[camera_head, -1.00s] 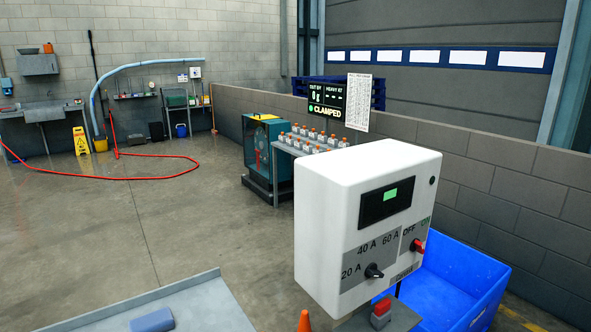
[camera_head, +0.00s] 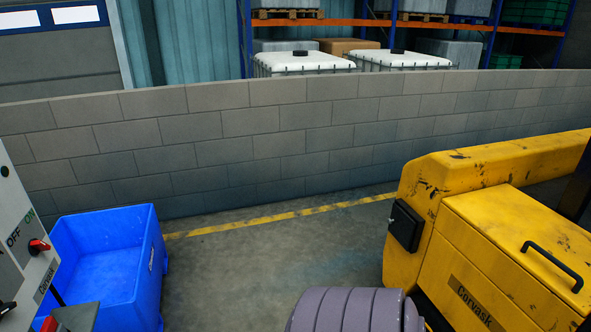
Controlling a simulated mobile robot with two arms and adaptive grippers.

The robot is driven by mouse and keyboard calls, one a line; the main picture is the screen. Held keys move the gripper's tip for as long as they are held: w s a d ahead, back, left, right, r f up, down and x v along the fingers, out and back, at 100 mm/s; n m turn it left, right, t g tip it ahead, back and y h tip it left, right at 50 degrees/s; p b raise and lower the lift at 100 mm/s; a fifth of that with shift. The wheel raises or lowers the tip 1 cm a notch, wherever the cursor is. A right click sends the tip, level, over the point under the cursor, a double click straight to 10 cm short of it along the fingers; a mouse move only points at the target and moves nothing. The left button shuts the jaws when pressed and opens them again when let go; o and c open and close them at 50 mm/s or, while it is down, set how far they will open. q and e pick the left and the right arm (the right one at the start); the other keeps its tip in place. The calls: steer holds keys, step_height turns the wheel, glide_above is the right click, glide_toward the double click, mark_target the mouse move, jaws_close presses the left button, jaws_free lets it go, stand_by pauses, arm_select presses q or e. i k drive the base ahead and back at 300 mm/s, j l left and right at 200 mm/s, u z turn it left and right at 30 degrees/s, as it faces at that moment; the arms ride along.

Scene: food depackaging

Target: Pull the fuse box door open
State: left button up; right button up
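A small black box (camera_head: 405,226) sits on the left end of the yellow machine (camera_head: 431,211), in the right half of the head view. It has a flat, squarish face that looks closed, and it may be the fuse box. No label on it can be read. Neither of my grippers is in view, so their distance from the box and their state do not show.
A white control box (camera_head: 10,225) with a red OFF/ON switch (camera_head: 38,246) is at the left edge. A blue bin (camera_head: 104,270) stands beside it. A ribbed grey-purple thing (camera_head: 350,312) is at the bottom. Floor between bin and machine is clear; a block wall (camera_head: 250,140) runs behind.

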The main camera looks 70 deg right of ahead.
mark_target(401, 227)
steer(key=z, duration=3.1)
steer(key=i+j+z, duration=0.15)
steer(key=i+z, duration=0.15)
steer(key=i, duration=0.2)
steer(key=i+j+z, duration=0.3)
steer(key=i, duration=0.15)
steer(key=i+l, duration=0.05)
